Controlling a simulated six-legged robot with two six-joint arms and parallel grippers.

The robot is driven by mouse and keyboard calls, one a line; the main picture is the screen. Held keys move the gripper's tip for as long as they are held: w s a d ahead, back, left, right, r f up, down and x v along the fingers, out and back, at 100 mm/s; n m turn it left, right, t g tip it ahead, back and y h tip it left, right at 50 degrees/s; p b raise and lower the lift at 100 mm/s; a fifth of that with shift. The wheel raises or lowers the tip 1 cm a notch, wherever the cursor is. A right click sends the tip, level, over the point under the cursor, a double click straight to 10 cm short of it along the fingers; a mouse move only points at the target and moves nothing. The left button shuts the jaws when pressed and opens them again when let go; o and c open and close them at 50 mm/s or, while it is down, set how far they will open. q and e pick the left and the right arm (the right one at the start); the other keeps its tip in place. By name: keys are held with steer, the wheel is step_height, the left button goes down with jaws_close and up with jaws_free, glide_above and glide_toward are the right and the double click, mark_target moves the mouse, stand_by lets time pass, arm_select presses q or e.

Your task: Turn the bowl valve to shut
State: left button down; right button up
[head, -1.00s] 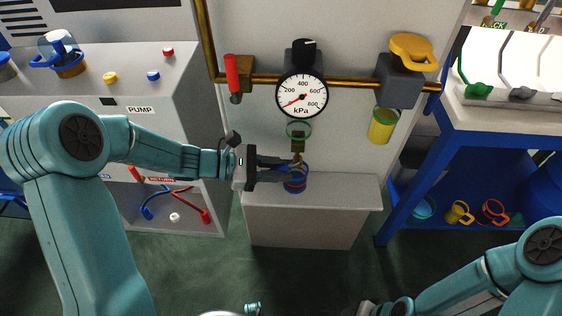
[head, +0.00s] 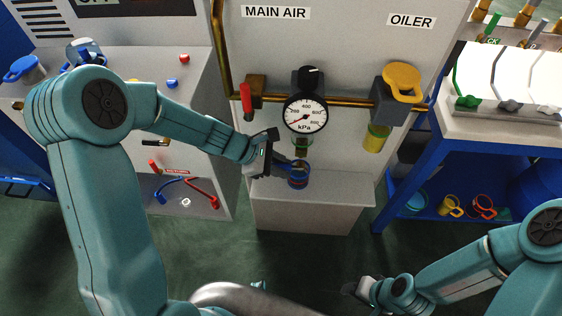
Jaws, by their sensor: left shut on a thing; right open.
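A green-ringed bowl (head: 302,147) hangs under the round kPa gauge (head: 305,113) on the brass pipe. The bowl valve is at its lower end, largely hidden by my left gripper. My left gripper (head: 298,167) reaches in from the left and is shut on the small valve there, just above a blue-rimmed cup (head: 298,183) on the grey ledge. The valve's exact angle cannot be told. My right gripper (head: 356,289) is low in the picture, open and empty, far from the valve.
The yellow-topped oiler (head: 402,82) is at the right. The grey ledge (head: 335,188) lies below. A blue-framed bench (head: 440,140) stands at the right. The green floor in front is clear.

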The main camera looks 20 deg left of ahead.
stand_by(0.3)
arm_select(q)
steer(key=c, duration=1.1)
jaws_free()
steer(key=shift+o, duration=0.2)
steer(key=p+v, duration=0.2)
steer(key=v, duration=1.4)
steer(key=shift+r, duration=0.15)
steer(key=shift+a, duration=0.1)
